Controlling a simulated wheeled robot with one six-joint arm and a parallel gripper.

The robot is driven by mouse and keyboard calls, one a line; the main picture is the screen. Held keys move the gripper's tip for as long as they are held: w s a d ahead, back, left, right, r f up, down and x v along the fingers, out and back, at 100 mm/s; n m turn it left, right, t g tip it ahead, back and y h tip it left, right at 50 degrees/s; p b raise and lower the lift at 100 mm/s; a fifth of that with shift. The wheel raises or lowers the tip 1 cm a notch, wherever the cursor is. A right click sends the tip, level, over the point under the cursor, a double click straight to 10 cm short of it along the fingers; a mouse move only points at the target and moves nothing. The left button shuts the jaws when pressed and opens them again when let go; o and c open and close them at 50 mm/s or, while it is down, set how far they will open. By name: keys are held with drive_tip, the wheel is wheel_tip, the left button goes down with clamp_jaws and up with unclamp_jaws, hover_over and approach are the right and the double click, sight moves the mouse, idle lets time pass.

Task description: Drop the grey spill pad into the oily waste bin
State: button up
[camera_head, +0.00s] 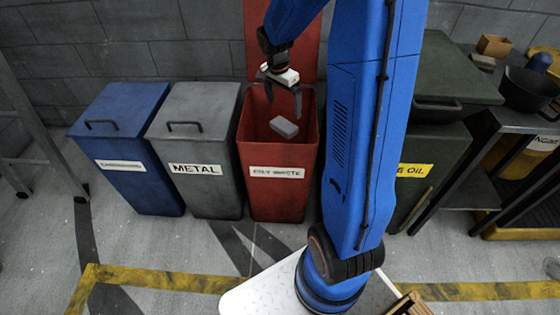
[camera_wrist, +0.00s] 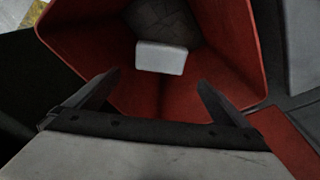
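The grey spill pad (camera_head: 284,127) shows within the open mouth of the red oily waste bin (camera_head: 277,188), apart from my fingers and below them. In the wrist view the pad (camera_wrist: 161,57) is a pale block inside the red walls of the bin (camera_wrist: 95,50). I cannot tell whether it is falling or resting on something. My gripper (camera_head: 284,104) is over the bin mouth, pointing down. In the wrist view my gripper (camera_wrist: 157,90) has its two fingers spread wide with nothing between them. The bin's lid (camera_head: 257,40) stands raised behind it, partly hidden by my arm.
A grey metal bin (camera_head: 198,150) and a blue bin (camera_head: 122,150) with shut lids stand to the left. A dark green oil bin (camera_head: 432,150) is to the right, partly behind my arm. A dark bench (camera_head: 515,120) stands at far right, and a ladder (camera_head: 40,130) at far left.

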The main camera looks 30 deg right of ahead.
wheel_tip(320, 180, up, 17)
drive_tip(key=a, duration=0.2)
drive_tip(key=shift+s+a, duration=0.3)
drive_tip(key=shift+r, duration=0.1)
idle(0.5)
